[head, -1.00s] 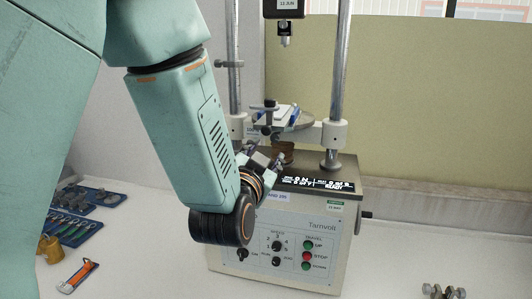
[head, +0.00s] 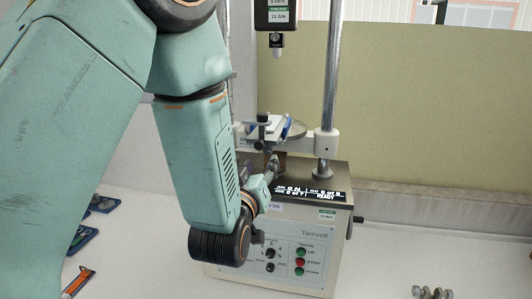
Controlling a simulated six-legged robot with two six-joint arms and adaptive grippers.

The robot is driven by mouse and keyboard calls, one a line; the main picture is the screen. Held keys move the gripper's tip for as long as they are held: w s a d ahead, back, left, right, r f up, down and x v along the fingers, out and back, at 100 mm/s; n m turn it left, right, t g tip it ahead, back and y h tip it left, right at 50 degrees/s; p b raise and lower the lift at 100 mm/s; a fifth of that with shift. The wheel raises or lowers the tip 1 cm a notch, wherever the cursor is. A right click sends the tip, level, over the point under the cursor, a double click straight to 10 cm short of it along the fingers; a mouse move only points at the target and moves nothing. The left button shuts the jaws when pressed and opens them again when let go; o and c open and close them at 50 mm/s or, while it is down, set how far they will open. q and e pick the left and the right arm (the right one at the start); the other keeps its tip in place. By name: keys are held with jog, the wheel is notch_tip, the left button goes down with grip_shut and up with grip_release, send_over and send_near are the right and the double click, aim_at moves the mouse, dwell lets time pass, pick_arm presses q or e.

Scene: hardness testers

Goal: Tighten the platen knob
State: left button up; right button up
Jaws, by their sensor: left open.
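A brown cylinder (head: 282,158) shows under the platen. My left gripper (head: 272,165) is open, just in front of the brown cylinder and below the platen; it is small and partly hidden by my wrist, and I cannot tell whether it touches anything. My right gripper is out of view.
A load head with a tip (head: 277,52) hangs above the platen. Metal parts (head: 432,293) lie at the lower right. Blue trays (head: 82,238) lie at the left. The bench at right is mostly clear.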

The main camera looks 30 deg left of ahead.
aim_at(268, 151)
pick_arm(q)
jog(key=p+x, duration=0.1)
jog(key=x, duration=0.4)
jog(key=shift+w+a, duration=0.25)
jog(key=shift+w, duration=0.7)
jog(key=shift+a, duration=0.1)
jog(key=shift+w+a+f, duration=0.1)
jog(key=shift+c, duration=1.3)
grip_shut()
